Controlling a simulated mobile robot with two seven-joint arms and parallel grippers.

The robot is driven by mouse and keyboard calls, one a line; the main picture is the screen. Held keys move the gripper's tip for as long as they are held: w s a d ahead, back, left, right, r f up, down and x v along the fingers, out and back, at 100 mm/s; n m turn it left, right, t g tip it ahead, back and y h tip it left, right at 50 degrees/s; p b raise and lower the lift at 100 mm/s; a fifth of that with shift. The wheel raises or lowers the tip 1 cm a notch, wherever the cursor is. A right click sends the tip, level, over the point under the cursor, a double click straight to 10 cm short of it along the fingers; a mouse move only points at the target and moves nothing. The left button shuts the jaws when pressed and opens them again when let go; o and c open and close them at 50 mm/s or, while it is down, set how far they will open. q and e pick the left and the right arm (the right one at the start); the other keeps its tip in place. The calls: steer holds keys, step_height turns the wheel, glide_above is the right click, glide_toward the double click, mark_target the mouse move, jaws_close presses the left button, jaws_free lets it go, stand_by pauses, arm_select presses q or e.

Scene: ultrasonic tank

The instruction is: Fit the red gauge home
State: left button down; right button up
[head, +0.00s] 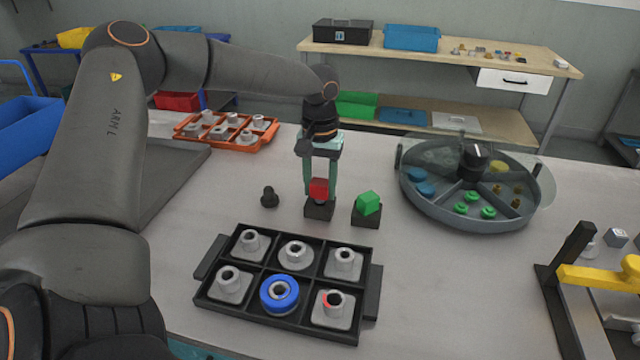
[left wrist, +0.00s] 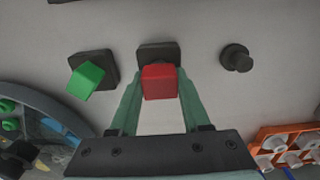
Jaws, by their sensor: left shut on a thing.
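The red gauge (head: 319,190) is a small red block between the fingers of my left gripper (head: 321,184). My left gripper is shut on it, pointing down. The gauge shows in the left wrist view (left wrist: 159,82) between the green fingertips (left wrist: 158,76). A black square block (head: 319,209) is directly below the gauge; I cannot tell whether the gauge is seated in it or just above it. A green block (head: 368,203) sits tilted on a second black block (head: 366,218) to the right. My right gripper is not in view.
A black tray (head: 262,266) in front holds several grey flanged parts and a blue ring (head: 279,293). A black knob (head: 269,197) stands left of the gauge. A round divided grey tank (head: 470,218) is at right, an orange rack (head: 262,139) behind left.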

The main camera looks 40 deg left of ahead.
arm_select(q)
steer(key=shift+f+b, duration=0.3)
steer(key=shift+f, duration=0.4)
stand_by(0.3)
steer(key=shift+s+f, duration=0.15)
steer(key=shift+f, duration=0.1)
stand_by(1.9)
steer(key=shift+c, duration=1.4)
jaws_free()
steer(key=shift+s, duration=0.1)
steer(key=shift+d+r, duration=0.1)
steer(key=shift+d, duration=0.05)
step_height(320, 180, up, 13)
steer(key=p, duration=0.1)
steer(key=shift+a, duration=0.25)
